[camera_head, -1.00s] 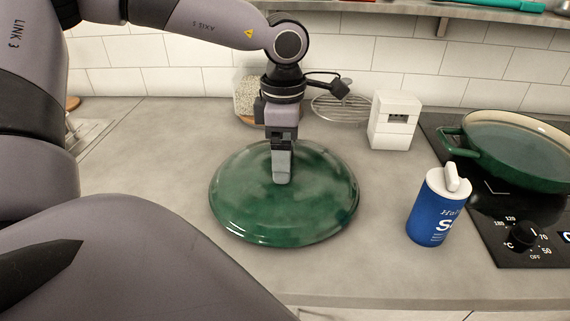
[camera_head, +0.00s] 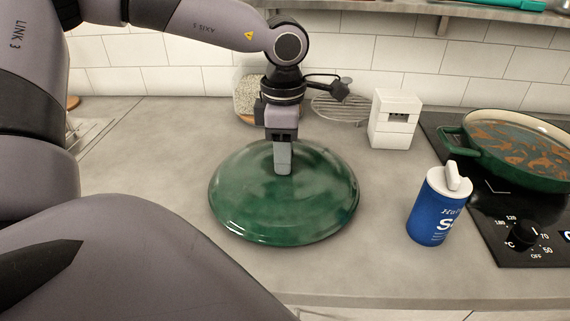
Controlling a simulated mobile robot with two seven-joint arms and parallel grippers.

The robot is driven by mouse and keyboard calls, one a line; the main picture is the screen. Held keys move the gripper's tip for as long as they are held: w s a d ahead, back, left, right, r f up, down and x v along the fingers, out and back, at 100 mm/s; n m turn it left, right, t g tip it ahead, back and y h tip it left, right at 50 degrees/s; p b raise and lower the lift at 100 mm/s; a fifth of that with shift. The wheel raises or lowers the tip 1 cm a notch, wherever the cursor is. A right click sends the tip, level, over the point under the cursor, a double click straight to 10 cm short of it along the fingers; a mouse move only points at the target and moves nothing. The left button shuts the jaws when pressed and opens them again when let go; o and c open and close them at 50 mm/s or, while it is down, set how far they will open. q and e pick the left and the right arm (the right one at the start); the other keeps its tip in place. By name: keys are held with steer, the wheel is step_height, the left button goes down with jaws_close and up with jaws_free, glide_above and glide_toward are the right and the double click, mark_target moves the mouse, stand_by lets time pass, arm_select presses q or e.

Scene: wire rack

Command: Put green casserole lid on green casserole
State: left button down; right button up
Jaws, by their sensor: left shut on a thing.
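The green casserole lid (camera_head: 285,205) is a round, glossy dark-green disc at the middle of the grey counter. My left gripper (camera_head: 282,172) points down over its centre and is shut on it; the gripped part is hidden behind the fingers. I cannot tell whether the lid rests on the counter or is just above it. The green casserole (camera_head: 520,165) stands uncovered on the black hob at the right, with brownish food inside and a handle on its left side. The right gripper is not in view.
A blue salt container (camera_head: 430,217) with a white cap stands between lid and hob. A white box-shaped device (camera_head: 393,119), a jar of grains (camera_head: 247,95) and a wire rack (camera_head: 340,108) stand at the back. A shelf (camera_head: 450,8) runs above. The front counter is clear.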

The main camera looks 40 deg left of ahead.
arm_select(q)
steer(key=shift+w+r, duration=0.1)
steer(key=shift+r, duration=0.25)
steer(key=shift+r, duration=0.3)
steer(key=shift+r+p, duration=0.35)
steer(key=shift+p, duration=0.05)
steer(key=shift+r+p, duration=1.4)
steer(key=shift+r, duration=1.1)
